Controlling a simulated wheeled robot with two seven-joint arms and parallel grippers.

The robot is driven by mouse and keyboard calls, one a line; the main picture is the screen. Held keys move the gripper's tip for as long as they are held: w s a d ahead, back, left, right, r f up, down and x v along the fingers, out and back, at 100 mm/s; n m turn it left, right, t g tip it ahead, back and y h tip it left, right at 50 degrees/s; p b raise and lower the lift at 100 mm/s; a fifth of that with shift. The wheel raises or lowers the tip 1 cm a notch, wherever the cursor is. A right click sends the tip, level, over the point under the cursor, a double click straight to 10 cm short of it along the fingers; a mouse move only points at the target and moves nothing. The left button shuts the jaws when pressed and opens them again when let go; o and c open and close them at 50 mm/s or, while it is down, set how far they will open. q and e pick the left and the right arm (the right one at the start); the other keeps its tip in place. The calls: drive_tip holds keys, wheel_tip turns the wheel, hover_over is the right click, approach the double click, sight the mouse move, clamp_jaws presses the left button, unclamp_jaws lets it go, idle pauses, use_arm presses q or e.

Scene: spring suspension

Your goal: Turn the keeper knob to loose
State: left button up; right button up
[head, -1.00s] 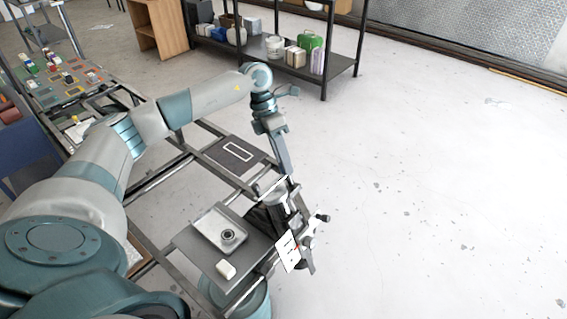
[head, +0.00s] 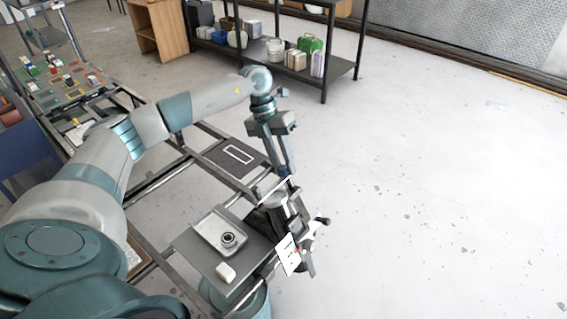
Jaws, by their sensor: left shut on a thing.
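The dark spring-suspension fixture (head: 289,222) stands at the right edge of the bench frame, with a white marked card (head: 288,255) on its front and a dark knob-like end (head: 322,221) sticking out right. My left gripper (head: 288,177) points down at the top of the fixture and is shut on a small part there. I take this part to be the keeper knob, but the fingers hide it. Its setting cannot be read. My right gripper is not in view.
A dark panel with a white outline (head: 215,157) lies behind. Floor to the right is clear.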

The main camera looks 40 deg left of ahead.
use_arm(q)
drive_tip(key=shift+w+r, duration=0.1)
drive_tip(key=o, duration=1)
drive_tip(key=shift+o, duration=0.2)
drive_tip(key=shift+a+r, duration=0.25)
drive_tip(key=shift+r, duration=0.1)
drive_tip(key=b+v, duration=0.4)
drive_tip(key=v, duration=1.2)
drive_tip(key=shift+r+b, duration=0.25)
drive_tip(key=shift+b, duration=0.05)
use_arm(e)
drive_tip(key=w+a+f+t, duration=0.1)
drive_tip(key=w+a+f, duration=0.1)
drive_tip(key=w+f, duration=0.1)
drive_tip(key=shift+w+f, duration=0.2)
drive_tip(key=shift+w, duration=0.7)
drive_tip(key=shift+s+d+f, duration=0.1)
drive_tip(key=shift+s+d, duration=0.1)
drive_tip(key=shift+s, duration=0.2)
